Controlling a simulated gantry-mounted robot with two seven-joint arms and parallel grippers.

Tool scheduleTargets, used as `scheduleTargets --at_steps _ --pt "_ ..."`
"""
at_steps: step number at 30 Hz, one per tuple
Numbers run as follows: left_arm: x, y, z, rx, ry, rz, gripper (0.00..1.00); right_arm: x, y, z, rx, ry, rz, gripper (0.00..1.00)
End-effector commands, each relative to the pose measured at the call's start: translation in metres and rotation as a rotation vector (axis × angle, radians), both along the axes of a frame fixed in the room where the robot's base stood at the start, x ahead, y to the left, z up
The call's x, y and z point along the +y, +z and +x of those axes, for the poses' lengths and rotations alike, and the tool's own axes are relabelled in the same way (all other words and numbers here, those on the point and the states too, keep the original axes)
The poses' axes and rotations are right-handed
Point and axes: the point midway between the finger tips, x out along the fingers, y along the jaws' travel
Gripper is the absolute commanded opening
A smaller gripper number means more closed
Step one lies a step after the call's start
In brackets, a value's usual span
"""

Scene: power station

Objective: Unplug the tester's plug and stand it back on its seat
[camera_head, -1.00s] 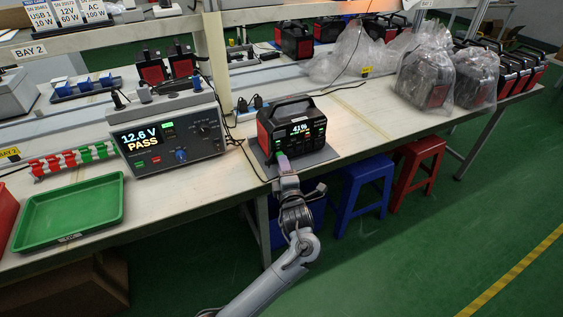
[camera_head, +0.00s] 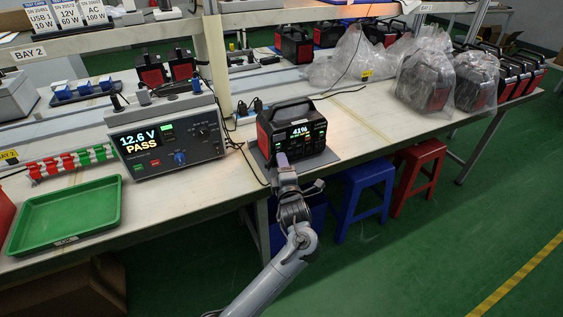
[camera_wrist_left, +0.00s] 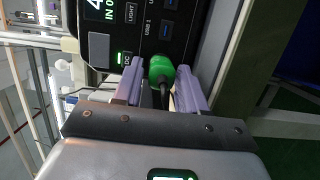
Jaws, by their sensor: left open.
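The tester (camera_head: 168,140) is a grey box on the bench at left, its display reading 12.6 V PASS. The power station (camera_head: 293,130), black and red with a lit 41% display, stands on a grey mat to its right. A green plug (camera_wrist_left: 160,69) sits at the station's front panel in the left wrist view, with a dark cable coming off it. My left gripper (camera_head: 283,162) is at that panel; in the wrist view its open purple fingers (camera_wrist_left: 160,88) are on either side of the plug. I cannot tell whether they touch it. The seat is not clearly identifiable. My right gripper is not in view.
A green tray (camera_head: 70,214) lies at the bench's left front. Red and green pieces (camera_head: 70,160) lie behind it. Bagged power stations (camera_head: 425,80) stand at right. Blue (camera_head: 364,185) and red (camera_head: 420,170) stools stand below the bench edge. A cable runs across the bench between tester and station.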

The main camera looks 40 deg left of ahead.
Motion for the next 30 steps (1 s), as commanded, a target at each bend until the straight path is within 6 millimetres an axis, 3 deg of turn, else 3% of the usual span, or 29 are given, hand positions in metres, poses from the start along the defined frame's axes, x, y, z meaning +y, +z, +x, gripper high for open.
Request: scheduleTargets --at_steps 4,12,30 --pt "-0.0002 -0.0001 -0.0001 0.001 0.0 0.001 0.41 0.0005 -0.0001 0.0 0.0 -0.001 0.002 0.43" --pt "-0.0002 -0.0002 -0.0002 0.0 0.0 0.0 0.0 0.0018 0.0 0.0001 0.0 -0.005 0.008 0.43" --pt "-0.0039 0.0002 -0.0013 -0.001 0.0 0.001 0.0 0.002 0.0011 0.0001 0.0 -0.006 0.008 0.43"
